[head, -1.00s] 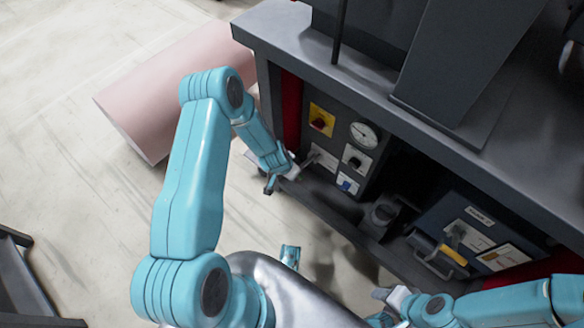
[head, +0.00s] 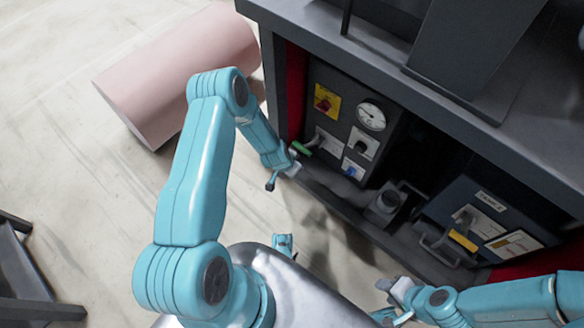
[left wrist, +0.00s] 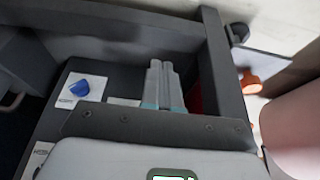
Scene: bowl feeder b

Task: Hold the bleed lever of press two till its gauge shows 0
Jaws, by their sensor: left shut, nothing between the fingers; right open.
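A round white gauge (head: 371,115) sits on the dark control panel; its needle is too small to read. Left of and below it, a green-ended lever (head: 301,148) sticks out beside a white plate. I cannot tell whether this is press two's bleed lever. My left gripper (head: 290,168) is just below the green end in the head view; whether they touch is unclear. In the left wrist view its fingers (left wrist: 163,85) are shut and empty, pointing at the panel. My right gripper (head: 393,289) is open and empty at the lower right, away from the panel.
The panel carries a red-yellow switch (head: 326,101), a dark knob (head: 361,147) and a blue knob (head: 352,170), also in the left wrist view (left wrist: 80,88). A dark box with a yellow-marked handle (head: 462,241) is at right. A pink roll (head: 185,75) lies on the floor.

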